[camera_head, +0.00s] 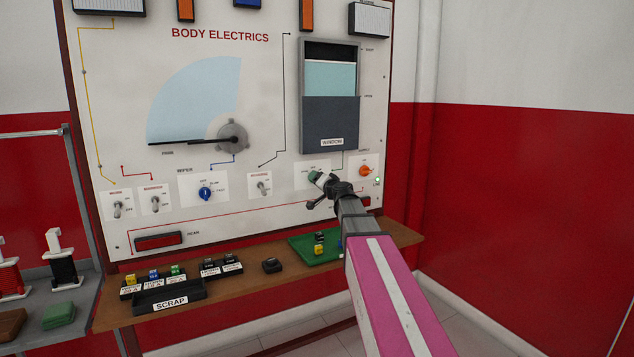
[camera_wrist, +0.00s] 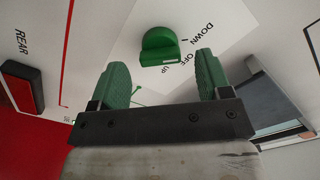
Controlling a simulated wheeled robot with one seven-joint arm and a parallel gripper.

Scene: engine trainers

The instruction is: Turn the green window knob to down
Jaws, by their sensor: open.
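The green window knob (camera_head: 315,176) sits on a white label plate at the lower right of the board, beside my gripper (camera_head: 322,190); in the head view the finger and knob partly merge. In the wrist view the knob (camera_wrist: 158,44) is round with a raised grip bar, and DOWN, OFF and UP are printed around its right and lower side. I cannot tell its exact setting. My gripper (camera_wrist: 161,62) is open, with one green-padded finger to the left and one to the right, both just short of the knob. Nothing is between the pads except the view of the knob.
The window display (camera_head: 330,110) is above the knob, its pane partly raised. An orange knob (camera_head: 365,171) is close on the right. The blue wiper knob (camera_head: 205,193) and several toggle switches are to the left. A shelf (camera_head: 235,271) with a scrap tray (camera_head: 168,297) and small parts runs below.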

